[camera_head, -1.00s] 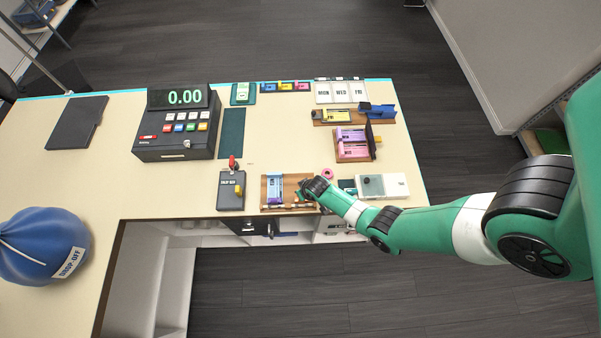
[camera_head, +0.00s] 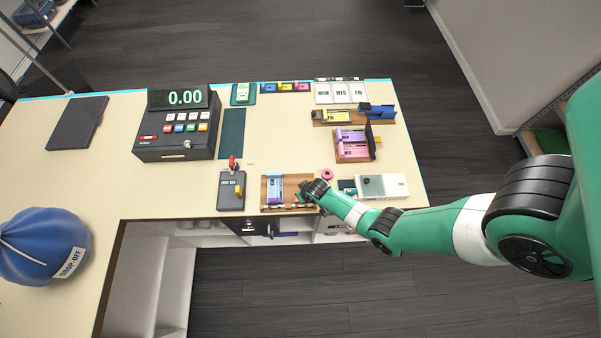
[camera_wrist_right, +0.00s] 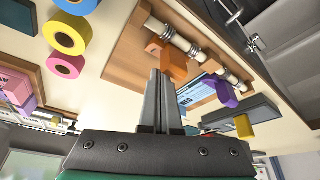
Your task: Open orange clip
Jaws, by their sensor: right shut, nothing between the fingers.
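The orange clip (camera_wrist_right: 173,62) sits on a pale rod at the edge of a wooden tray (camera_wrist_right: 128,57) in the right wrist view. My right gripper (camera_wrist_right: 162,76) is shut and empty, with its fingertips right at the clip. I cannot tell whether they touch it. A purple clip (camera_wrist_right: 227,94) sits further along the same rod. In the head view my right gripper (camera_head: 303,197) is at the right end of the tray and the orange clip is too small to make out. My left gripper is not in view.
A blue-and-white card (camera_head: 274,187) lies in the tray. A grey box (camera_head: 230,191) stands left of it and a white device (camera_head: 382,186) right of it. Rolls of tape, one yellow (camera_wrist_right: 67,34), lie near the tray. The counter's middle (camera_head: 280,135) is clear.

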